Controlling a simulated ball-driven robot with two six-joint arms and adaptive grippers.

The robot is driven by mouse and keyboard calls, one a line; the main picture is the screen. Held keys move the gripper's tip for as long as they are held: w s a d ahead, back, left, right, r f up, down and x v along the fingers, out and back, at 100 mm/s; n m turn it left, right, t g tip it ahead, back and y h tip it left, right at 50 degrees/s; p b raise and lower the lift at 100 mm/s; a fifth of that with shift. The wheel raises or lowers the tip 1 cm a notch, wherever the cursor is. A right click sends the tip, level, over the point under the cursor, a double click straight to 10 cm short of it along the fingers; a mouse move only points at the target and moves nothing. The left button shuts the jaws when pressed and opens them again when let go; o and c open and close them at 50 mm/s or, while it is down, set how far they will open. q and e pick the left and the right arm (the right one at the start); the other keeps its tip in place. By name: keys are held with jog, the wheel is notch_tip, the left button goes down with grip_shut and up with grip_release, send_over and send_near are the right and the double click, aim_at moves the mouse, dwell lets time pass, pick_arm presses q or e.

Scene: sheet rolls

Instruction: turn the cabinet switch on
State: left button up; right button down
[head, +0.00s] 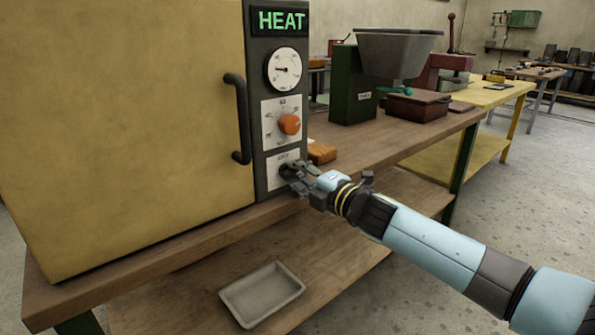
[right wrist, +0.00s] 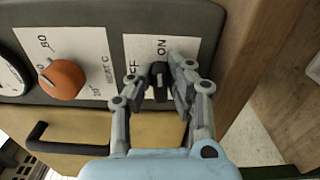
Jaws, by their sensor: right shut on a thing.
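The yellow cabinet (head: 120,120) stands at the left with a dark control panel (head: 261,80) along its right side. The black cabinet switch (right wrist: 158,78) sits on a white plate (right wrist: 135,45) marked OFF and ON, low on the panel. My right gripper (head: 297,178) is shut on the switch; in the right wrist view its two fingers (right wrist: 160,85) lie on either side of the knob. The fingers partly hide the switch, and I cannot tell exactly which mark it points to. The HEAT sign (head: 281,20) glows green. My left gripper is not in view.
Above the switch are an orange dial (head: 289,124) and a round gauge (head: 284,69). A black door handle (head: 239,118) juts out to the left. A small orange-brown block (head: 321,152) lies on the wooden bench (head: 375,143) behind my gripper. A pale tray (head: 262,294) rests on the lower shelf.

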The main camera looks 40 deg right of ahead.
jog(key=shift+f+m, duration=0.1)
jog(key=shift+m, duration=0.3)
jog(key=c, duration=1.3)
grip_release()
jog(key=shift+s+d, duration=0.15)
jog(key=shift+s, duration=1.85)
jog(key=shift+s+d, duration=0.2)
jog(key=shift+s, duration=1.85)
jog(key=shift+s+d, duration=0.15)
jog(key=shift+s, duration=1.85)
